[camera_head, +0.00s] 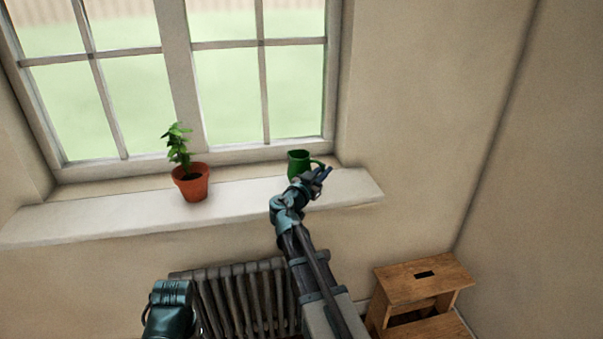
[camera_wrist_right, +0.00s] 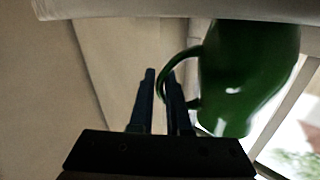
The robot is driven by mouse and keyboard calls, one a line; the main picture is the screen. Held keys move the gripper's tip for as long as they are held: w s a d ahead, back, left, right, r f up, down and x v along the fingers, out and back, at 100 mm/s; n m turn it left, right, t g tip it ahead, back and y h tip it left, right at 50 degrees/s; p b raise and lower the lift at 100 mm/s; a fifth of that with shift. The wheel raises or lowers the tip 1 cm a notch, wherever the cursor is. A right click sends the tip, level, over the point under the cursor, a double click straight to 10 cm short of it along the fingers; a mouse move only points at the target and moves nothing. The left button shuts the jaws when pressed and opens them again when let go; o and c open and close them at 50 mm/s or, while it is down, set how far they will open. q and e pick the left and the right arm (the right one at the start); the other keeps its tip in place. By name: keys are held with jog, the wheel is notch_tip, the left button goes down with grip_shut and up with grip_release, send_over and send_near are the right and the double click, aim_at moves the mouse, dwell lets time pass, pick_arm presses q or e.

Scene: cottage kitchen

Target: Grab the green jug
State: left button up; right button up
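The green jug (camera_head: 298,163) stands upright on the white window sill, near its right end, with its handle toward the right. My right gripper (camera_head: 323,175) is at the handle, in front of the jug in the head view. In the right wrist view the jug (camera_wrist_right: 245,75) appears upside down at the upper right. There the two fingers of my right gripper (camera_wrist_right: 160,92) are apart, with the curve of the handle between their tips. I see no clear grip on it. Only part of my left arm shows at the bottom left of the head view; its gripper is out of view.
A potted plant (camera_head: 191,182) in a terracotta pot stands on the sill (camera_head: 115,216), left of the jug. The window (camera_head: 180,80) is behind. A radiator (camera_head: 235,290) is below the sill, and a wooden step stool (camera_head: 420,280) is at the lower right.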

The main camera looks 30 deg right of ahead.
grip_shut()
jog(key=shift+r, duration=0.1)
dwell(1.2)
notch_tip(320, 180, up, 4)
jog(key=p, duration=0.3)
jog(key=shift+f+p, duration=0.25)
jog(key=shift+p, duration=0.1)
jog(key=s+a+r+p, duration=0.1)
jog(key=s+a, duration=0.3)
jog(key=a, duration=1.1)
jog(key=shift+s+r, duration=0.15)
jog(key=shift+a, duration=0.2)
dwell(0.6)
